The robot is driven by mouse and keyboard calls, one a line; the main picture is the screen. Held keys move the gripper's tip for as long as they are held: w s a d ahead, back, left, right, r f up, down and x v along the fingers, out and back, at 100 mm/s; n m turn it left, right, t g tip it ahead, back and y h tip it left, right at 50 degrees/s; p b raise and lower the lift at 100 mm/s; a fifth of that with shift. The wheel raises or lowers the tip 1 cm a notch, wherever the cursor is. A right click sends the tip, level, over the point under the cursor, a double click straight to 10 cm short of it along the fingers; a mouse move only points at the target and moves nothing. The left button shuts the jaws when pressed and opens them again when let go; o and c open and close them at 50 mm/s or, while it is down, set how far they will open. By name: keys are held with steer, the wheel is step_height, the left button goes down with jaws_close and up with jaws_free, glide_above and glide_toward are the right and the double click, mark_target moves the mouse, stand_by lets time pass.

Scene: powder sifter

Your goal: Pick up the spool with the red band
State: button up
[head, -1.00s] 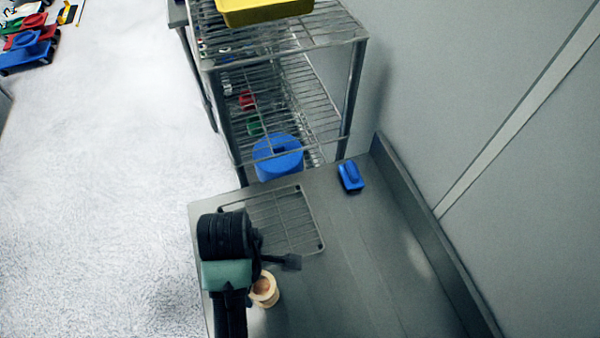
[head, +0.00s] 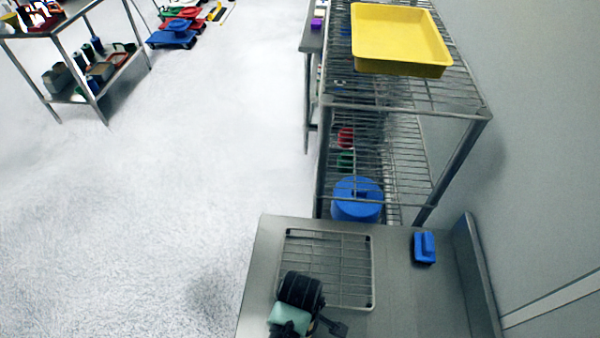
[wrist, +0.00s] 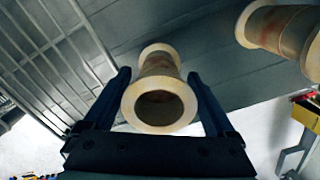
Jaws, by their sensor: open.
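In the wrist view a pale wooden spool (wrist: 160,102) lies between the two fingers of my gripper (wrist: 158,76), its hollow end facing the camera. The fingers are apart on either side of it. A faint reddish tint shows around its middle. A second pale spool (wrist: 283,32) is at the upper right, apart from the fingers, with faint reddish-orange marks. I cannot tell for sure which spool has the red band. In the head view my gripper is low over the steel table (head: 400,318), and the spools are hidden or out of frame.
A wire rack (head: 369,290) lies on the table beside my arm. A blue handled object (head: 424,247) is near the right wall. Behind stands a wire shelf (head: 460,180) with a yellow tray (head: 400,35) on top and a blue container (head: 357,200) below.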

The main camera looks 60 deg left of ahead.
steer(key=shift+f, duration=0.75)
steer(key=shift+c, duration=0.2)
steer(key=c, duration=1.2)
steer(key=shift+c, duration=0.3)
steer(key=shift+w+r, duration=0.1)
steer(key=shift+r, duration=0.05)
